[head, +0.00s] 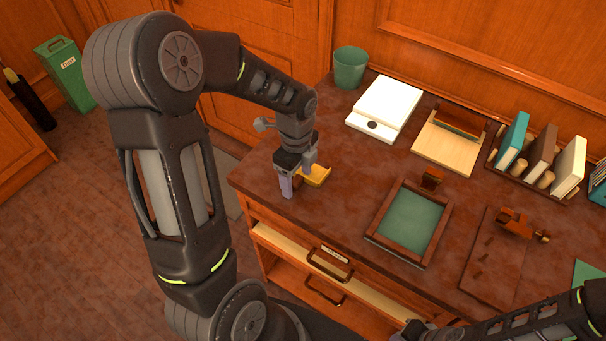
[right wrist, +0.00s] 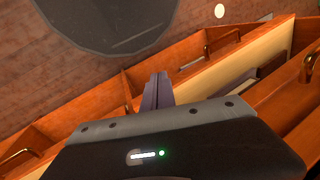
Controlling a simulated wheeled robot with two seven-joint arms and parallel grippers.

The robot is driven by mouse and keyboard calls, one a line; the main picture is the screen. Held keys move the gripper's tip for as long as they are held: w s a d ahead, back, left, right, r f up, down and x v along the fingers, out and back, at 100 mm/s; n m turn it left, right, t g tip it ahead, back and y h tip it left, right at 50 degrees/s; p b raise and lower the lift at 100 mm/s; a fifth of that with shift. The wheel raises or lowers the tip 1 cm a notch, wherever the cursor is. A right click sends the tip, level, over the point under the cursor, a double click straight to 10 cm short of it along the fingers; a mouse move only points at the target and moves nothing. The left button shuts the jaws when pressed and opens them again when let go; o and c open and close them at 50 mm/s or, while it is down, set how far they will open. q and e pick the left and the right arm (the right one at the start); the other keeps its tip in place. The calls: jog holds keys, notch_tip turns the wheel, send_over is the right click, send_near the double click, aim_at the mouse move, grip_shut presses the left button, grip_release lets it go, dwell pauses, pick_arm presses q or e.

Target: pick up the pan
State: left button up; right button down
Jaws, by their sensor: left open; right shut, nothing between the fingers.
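The pan appears to be the small yellow piece (head: 316,176) at the left end of the desk top in the head view; it looks like a dustpan and is partly hidden by my left gripper. My left gripper (head: 298,181) is open and points down right at it, with its fingers apart. I cannot tell whether they touch it or straddle part of it. My right gripper (right wrist: 158,92) is shut and empty, above the desk's drawer front in the right wrist view.
The desk (head: 345,205) holds a green cup (head: 350,67), a white scale-like box (head: 386,106), a wooden holder (head: 447,146), a book rack (head: 530,178) and a green-lined tray (head: 412,222). A drawer (head: 330,268) stands partly open. A green dust bin (head: 66,75) stands on the floor.

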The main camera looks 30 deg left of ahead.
aim_at(297, 179)
dwell(0.4)
pick_arm(q)
grip_shut()
dwell(0.6)
jog(key=shift+r, duration=0.15)
notch_tip(297, 179, up, 10)
jog(key=b, duration=0.1)
dwell(0.3)
dwell(0.5)
